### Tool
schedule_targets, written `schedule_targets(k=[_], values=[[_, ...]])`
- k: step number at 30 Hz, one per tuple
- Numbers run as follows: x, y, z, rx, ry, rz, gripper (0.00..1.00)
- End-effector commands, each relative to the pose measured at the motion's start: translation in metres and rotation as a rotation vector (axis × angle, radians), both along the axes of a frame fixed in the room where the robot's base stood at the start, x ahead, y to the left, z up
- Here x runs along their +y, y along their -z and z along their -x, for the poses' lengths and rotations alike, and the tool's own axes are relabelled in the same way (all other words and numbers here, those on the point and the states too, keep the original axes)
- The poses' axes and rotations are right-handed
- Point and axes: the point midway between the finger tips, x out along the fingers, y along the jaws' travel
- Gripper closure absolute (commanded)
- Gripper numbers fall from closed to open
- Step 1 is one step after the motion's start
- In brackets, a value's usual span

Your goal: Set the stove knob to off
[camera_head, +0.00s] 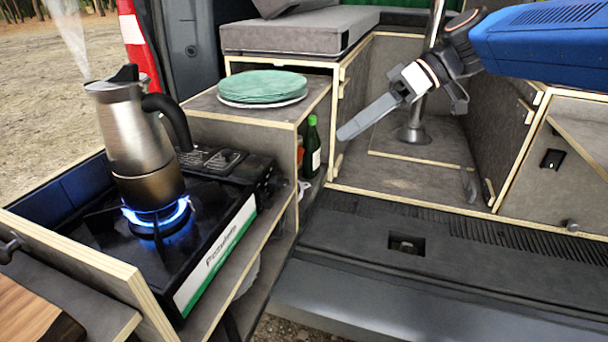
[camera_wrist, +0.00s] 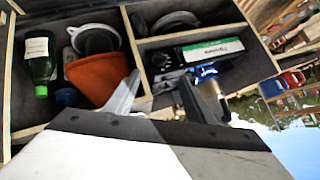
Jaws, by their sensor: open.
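The stove (camera_head: 210,262) is a black portable gas burner with a green and white front strip, on the slide-out shelf at left. A blue flame (camera_head: 185,212) burns under a steel moka pot (camera_head: 131,130). A dark rounded part at the stove's right end (camera_head: 268,184) may be the knob; its setting is too small to tell. My gripper (camera_wrist: 158,96) is open and empty, right of the stove and apart from it. Its long grey finger (camera_head: 368,117) shows in the head view. The stove also shows in the wrist view (camera_wrist: 213,50), partly behind a finger.
Green plates (camera_head: 262,87) sit on the cabinet behind the stove. A green bottle (camera_head: 313,146) stands in the compartment beside it. A metal table post (camera_head: 413,128) stands behind my gripper. Wooden panel edges border the stove. The space above the tailgate sill (camera_head: 350,235) is clear.

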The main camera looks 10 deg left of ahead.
Motion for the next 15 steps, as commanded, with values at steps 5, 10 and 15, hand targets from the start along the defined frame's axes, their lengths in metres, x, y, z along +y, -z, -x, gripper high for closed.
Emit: schedule_targets(k=[5,10,15], values=[[0.02,0.018,0.008,0.002,-0.001,0.001,0.51],[0.042,0.038,0.015,0.002,-0.001,0.001,0.51],[0.063,0.057,0.022,0.002,-0.001,0.003,0.51]])
